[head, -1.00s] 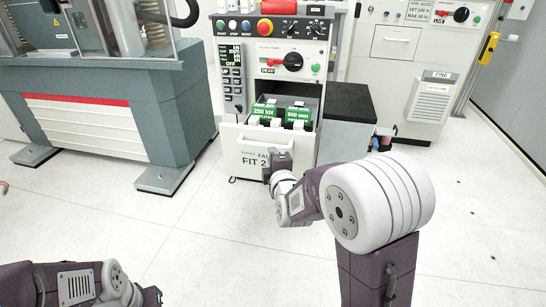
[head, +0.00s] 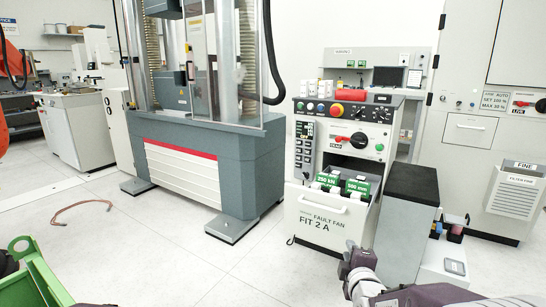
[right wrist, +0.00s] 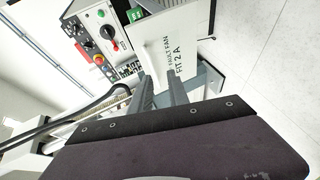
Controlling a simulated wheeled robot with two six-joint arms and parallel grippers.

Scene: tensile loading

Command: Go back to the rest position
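My right gripper (head: 352,258) shows at the bottom of the head view, in front of and below the open drawer (head: 325,222) marked FIT 2 A. In the right wrist view my right gripper (right wrist: 165,80) has its two grey fingers apart, with nothing held between them. The drawer front (right wrist: 185,40) and its white handle lie beyond the fingertips, apart from them. My left gripper is not in view; only a dark part, probably of my left arm, shows at the left edge of the head view.
The control cabinet (head: 345,125) holds green-labelled items (head: 342,184) in its drawer. A black-topped cabinet (head: 408,185) stands to its right, the grey testing machine (head: 205,165) to its left. A green crate (head: 35,280) is at lower left; a brown cable (head: 85,207) lies on open floor.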

